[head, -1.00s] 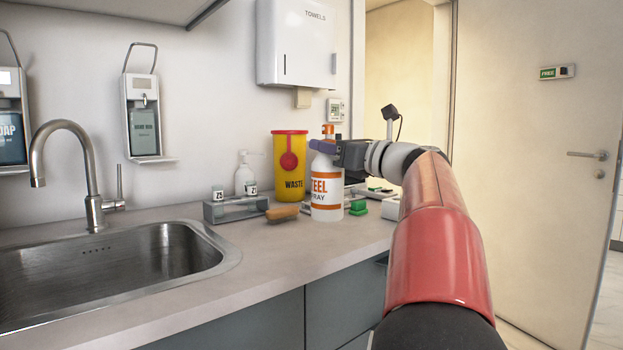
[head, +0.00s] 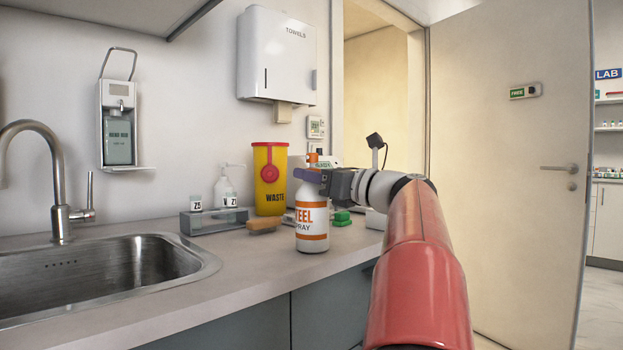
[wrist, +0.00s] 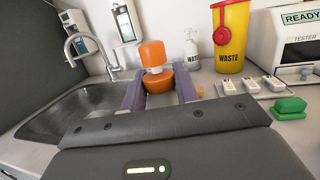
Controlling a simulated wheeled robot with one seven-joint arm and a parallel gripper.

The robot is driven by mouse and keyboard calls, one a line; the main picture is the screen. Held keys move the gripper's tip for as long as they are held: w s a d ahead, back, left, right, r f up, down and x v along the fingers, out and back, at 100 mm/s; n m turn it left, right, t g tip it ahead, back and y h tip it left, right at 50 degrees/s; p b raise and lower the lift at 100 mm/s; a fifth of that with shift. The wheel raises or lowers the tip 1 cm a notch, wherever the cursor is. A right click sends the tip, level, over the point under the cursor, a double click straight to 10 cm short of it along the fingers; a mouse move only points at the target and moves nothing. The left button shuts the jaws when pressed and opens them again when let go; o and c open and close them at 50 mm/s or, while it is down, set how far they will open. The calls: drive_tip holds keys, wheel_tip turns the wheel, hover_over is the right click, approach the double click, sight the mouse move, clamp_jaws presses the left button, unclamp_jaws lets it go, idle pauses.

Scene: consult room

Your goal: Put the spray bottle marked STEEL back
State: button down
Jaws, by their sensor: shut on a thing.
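The spray bottle (head: 312,217) is white with an orange top and orange bands. In the wrist view the orange top (wrist: 153,55) stands between my two purple fingers (wrist: 158,92). The bottle's base is over the counter (head: 215,275) near its front edge. I cannot tell whether it touches the surface.
A pump bottle (wrist: 192,52) is behind. The sink (head: 120,275) is left. Counter between sink and bottle is clear.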

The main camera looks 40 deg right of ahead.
drive_tip(key=c, duration=1.1)
unclamp_jaws()
drive_tip(key=shift+o, duration=0.2)
drive_tip(key=v, duration=1.2)
drive_tip(key=shift+s, duration=0.15)
